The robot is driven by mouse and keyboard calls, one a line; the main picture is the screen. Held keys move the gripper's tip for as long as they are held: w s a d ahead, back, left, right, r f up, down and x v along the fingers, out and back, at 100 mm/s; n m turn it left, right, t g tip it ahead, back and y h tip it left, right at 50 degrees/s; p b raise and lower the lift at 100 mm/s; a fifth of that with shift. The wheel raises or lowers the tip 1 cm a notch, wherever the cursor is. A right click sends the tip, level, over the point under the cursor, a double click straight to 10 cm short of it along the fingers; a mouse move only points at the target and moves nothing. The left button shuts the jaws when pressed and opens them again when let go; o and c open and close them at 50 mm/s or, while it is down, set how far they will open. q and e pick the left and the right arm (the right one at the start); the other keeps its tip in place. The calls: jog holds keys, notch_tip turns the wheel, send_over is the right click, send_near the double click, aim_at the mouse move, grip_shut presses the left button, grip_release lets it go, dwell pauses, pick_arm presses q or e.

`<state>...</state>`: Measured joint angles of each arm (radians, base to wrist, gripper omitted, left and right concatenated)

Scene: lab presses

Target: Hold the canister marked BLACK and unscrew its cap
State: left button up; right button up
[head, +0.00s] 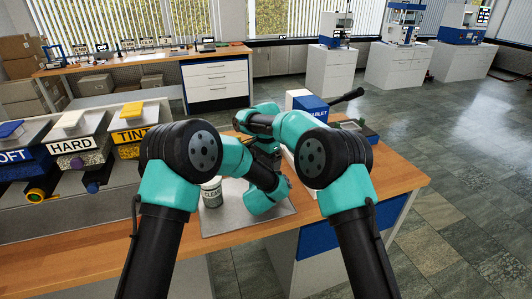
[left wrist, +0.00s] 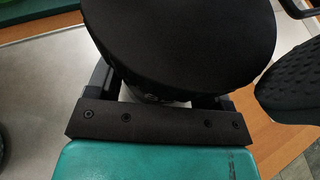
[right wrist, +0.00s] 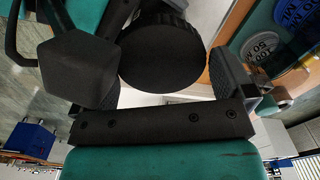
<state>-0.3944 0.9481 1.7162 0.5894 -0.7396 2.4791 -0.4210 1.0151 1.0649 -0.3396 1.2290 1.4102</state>
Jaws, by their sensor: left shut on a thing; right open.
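A wide black ribbed cap (right wrist: 165,55) sits between the spread fingers of my right gripper (right wrist: 168,72), which is open with gaps beside the cap. The cap also fills the top of the left wrist view (left wrist: 180,40). In the head view my right gripper (head: 268,157) is partly visible among the arm links, and the held canister is hidden.
A white canister marked CLEAR (head: 211,192) stands on the grey mat (head: 232,226), close to my left arm. A blue box marked TABLET (head: 312,106) stands behind. Bins marked HARD (head: 72,145) and TINT (head: 131,137) are at left. The bench's right end (head: 395,182) is clear.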

jog(key=shift+f, duration=0.5)
jog(key=c, duration=0.7)
jog(key=n, duration=0.3)
jog(key=shift+n, duration=0.3)
jog(key=n, duration=0.3)
jog(key=shift+n, duration=0.4)
jog(key=n, duration=0.6)
jog(key=shift+r, duration=0.1)
jog(key=o, duration=0.7)
